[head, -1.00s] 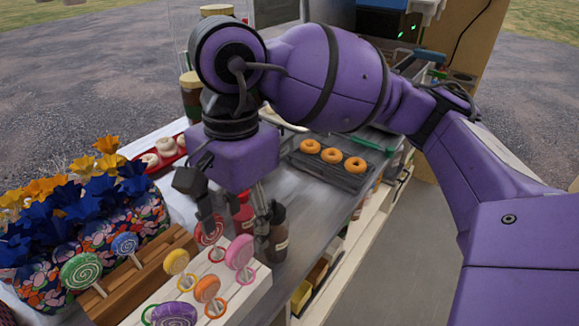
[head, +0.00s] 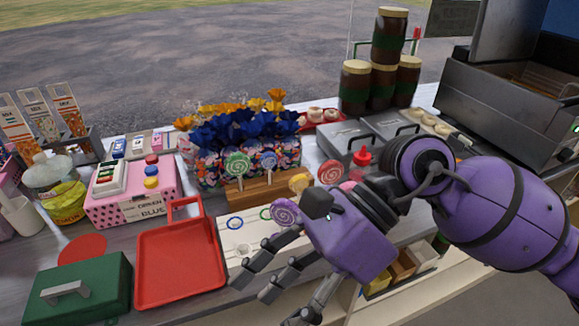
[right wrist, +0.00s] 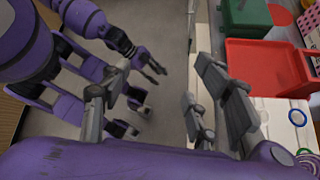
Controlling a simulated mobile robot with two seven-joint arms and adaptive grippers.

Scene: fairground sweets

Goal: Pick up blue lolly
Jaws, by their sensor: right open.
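The blue lolly (head: 268,161) stands upright in the wooden rack (head: 262,190), just right of the green lolly (head: 237,164). My right gripper (head: 270,304) is open and empty, low in front of the white lolly stand (head: 232,245), well apart from the blue lolly. Its spread fingers also show in the right wrist view (right wrist: 165,95) with nothing between them. My left gripper (right wrist: 145,95) shows only in the right wrist view, over the floor; its opening is unclear.
A purple lolly (head: 285,212), an orange one (head: 299,183) and a red one (head: 331,172) stand near the blue lolly. Flower pots (head: 208,168) are behind the rack. A red tray (head: 180,262) and a green box (head: 85,290) lie to the left.

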